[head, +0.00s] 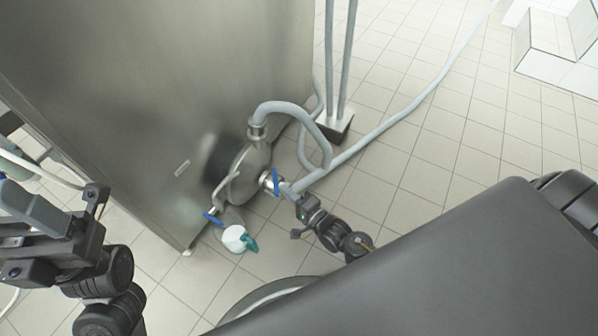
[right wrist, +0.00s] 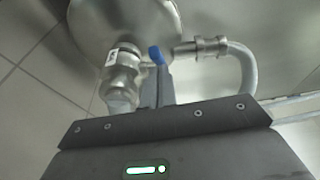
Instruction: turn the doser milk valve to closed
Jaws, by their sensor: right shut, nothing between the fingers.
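A blue valve handle (head: 275,181) sits on the steel fitting at the right of the round pump body (head: 247,172), where a grey hose joins. It stands nearly upright in the head view. A second blue handle (head: 212,218) is lower left on the pump. My right gripper (head: 289,190) is close beside the first handle. In the right wrist view its fingers (right wrist: 157,85) are together and empty, and a blue handle (right wrist: 156,55) shows just beyond their tips; I cannot tell whether they touch. My left gripper (head: 95,197) is at the far left, away from the valves; its jaws are unclear.
The large steel cabinet (head: 130,80) stands behind the pump. A grey hose (head: 400,110) runs across the tiled floor. Two upright pipes (head: 340,60) rise from a base behind. A white and teal item (head: 236,239) is below the pump. Open floor lies to the right.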

